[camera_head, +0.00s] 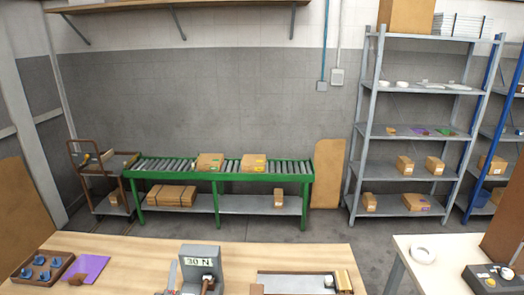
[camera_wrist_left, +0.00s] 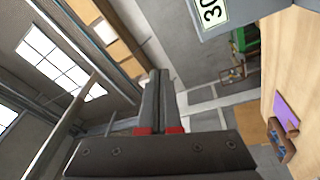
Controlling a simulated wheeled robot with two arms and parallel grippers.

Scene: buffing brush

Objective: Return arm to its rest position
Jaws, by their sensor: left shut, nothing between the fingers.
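My left gripper (camera_head: 172,278) shows as a thin grey and red piece at the bottom edge of the head view, just left of the grey block with the "30 N" label (camera_head: 198,261). In the left wrist view its two dark fingers (camera_wrist_left: 158,88) lie together, shut and empty, with red patches at their base. The wrist view is tilted; part of the labelled block (camera_wrist_left: 212,14) shows at its top right. The rest of my left arm is out of the head view. My right gripper is not in view.
The wooden table (camera_head: 130,250) carries a tray with blue pieces (camera_head: 40,270), a purple sheet (camera_head: 88,268) and a grey fixture (camera_head: 295,284). A white table (camera_head: 405,265) stands at right. Behind are a green roller conveyor (camera_head: 220,176) with boxes and a grey shelf rack (camera_head: 425,85).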

